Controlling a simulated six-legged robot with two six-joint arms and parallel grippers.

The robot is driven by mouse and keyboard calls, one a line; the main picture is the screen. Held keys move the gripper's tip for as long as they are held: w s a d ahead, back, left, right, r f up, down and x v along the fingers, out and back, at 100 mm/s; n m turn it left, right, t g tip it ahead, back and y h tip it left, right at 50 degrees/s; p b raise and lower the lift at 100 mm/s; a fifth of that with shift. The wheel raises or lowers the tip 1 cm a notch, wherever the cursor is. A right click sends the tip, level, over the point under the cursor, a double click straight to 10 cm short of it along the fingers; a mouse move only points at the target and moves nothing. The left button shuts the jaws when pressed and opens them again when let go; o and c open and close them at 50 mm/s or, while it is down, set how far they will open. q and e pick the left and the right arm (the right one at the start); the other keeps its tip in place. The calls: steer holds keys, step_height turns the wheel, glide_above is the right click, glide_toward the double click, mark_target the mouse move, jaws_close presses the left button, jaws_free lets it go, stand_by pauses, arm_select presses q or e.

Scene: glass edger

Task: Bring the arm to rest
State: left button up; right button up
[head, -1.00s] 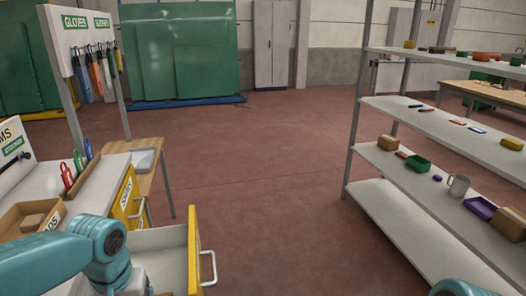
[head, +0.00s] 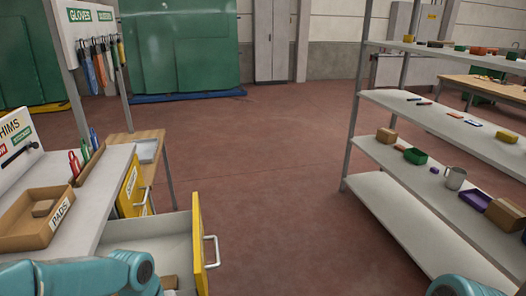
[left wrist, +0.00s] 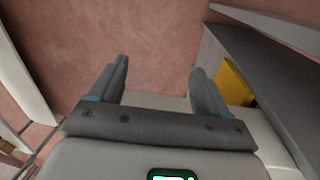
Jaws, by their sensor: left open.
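My left arm comes in along the bottom left of the head view, low in front of the bench; its gripper is below the frame there. In the left wrist view my left gripper (left wrist: 158,85) is open, with nothing between its two dark fingers. Behind the fingers are the red floor and pale and grey furniture surfaces. A small part of my right arm shows at the bottom right of the head view; its gripper is out of the picture.
A drawer (head: 150,232) with a yellow front stands pulled out beside my left arm. A bench holds a cardboard PADS box (head: 22,232). A shelf rack (head: 425,175) stands on the right. The red floor (head: 270,200) between is clear.

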arm_select(q)
steer(key=s+d+f+h, duration=0.1)
steer(key=s+d+f, duration=0.3)
steer(key=s+f, duration=0.3)
steer(key=s+d+f+h, duration=0.1)
steer(key=s+d+f, duration=0.4)
steer(key=f, duration=0.8)
steer(key=s, duration=0.3)
steer(key=shift+s+f+p, duration=0.15)
steer(key=shift+f+p, duration=0.1)
steer(key=shift+p, duration=0.15)
